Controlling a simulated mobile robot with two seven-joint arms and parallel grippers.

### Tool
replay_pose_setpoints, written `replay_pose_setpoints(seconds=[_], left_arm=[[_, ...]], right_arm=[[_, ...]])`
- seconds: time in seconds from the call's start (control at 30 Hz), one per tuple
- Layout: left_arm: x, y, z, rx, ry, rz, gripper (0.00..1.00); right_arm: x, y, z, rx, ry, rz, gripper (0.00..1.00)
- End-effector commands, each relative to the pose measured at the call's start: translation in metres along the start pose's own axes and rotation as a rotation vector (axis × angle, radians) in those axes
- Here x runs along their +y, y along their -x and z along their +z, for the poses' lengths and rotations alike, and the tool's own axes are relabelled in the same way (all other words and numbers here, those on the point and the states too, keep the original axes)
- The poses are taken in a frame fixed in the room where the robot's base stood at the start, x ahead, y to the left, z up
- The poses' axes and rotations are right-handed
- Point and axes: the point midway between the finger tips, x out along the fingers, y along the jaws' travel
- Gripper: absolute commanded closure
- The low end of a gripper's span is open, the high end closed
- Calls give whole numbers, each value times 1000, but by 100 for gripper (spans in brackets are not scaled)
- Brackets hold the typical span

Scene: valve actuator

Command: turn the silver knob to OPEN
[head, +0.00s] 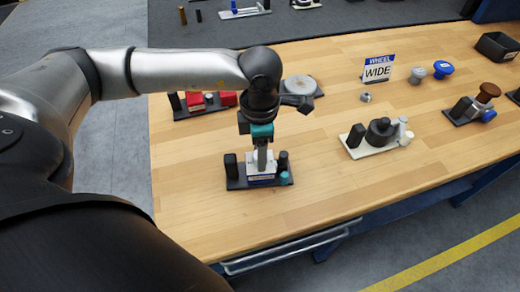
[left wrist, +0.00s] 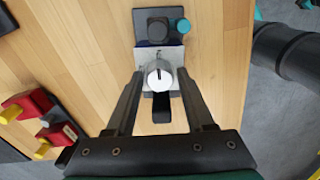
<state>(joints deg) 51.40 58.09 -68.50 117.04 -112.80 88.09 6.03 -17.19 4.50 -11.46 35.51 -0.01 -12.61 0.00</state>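The silver knob (left wrist: 158,76) shows in the left wrist view as a round pale cap with a short dark mark, on a light plate (left wrist: 172,54) of a small dark-based fixture (left wrist: 148,16). The same fixture (head: 237,184) stands near the table's front edge in the head view, where the gripper hides the knob. My left gripper (left wrist: 159,72) points down over the fixture. Its fingers are open, one on each side of the knob, with a gap showing on both sides. I cannot tell how far down they reach. No OPEN marking is readable. My right gripper is not in view.
On the fixture are a black block (head: 230,166), a black post (head: 283,160) and a teal button (head: 285,177). A white-based valve fixture (head: 380,132) stands right, with clear table between.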

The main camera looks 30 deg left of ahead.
Motion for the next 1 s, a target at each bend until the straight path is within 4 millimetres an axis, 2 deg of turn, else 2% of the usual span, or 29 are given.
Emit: replay_pose_setpoints(seconds=[0.03, 0.4, 0.47, 1.0], left_arm=[[0, 0, 0, 0, 0, 0, 53], [0, 0, 0, 0, 0, 0, 95], [0, 0, 0, 0, 0, 0, 100], [0, 0, 1, -2, -65, 0, 100]], right_arm=[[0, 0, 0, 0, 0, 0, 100], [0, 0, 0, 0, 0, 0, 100], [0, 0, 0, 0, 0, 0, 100], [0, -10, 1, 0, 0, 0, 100]])
